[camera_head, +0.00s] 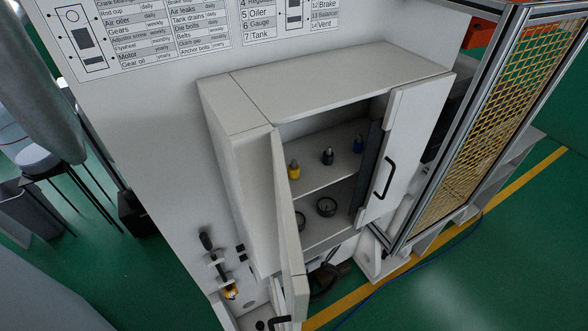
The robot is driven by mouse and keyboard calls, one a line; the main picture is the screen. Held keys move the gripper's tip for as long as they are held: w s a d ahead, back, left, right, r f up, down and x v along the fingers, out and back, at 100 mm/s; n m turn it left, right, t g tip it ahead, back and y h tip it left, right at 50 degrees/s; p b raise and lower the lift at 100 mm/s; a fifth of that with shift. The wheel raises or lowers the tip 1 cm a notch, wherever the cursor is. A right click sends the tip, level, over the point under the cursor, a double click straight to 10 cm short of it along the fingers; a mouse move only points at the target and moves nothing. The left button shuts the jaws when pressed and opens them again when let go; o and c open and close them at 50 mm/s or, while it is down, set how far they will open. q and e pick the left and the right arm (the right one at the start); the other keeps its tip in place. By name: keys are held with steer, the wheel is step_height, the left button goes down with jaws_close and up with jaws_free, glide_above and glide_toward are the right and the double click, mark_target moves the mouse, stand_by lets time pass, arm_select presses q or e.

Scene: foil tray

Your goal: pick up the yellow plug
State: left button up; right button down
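The yellow plug (294,171) stands upright on the upper shelf (315,178) inside a white cabinet (330,90). It is the leftmost of three plugs there, close behind the open left door (285,215). It has a yellow body and a grey tip. A black plug (327,156) stands to its right, and a blue plug (358,144) stands further right. Neither of my grippers shows in the head view.
The left door swings out toward the viewer. The right door (405,150), with a black handle (383,178), stands partly open. Round dark-rimmed gauges (326,207) sit on the lower shelf. A yellow mesh guard (490,120) in a metal frame stands to the right.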

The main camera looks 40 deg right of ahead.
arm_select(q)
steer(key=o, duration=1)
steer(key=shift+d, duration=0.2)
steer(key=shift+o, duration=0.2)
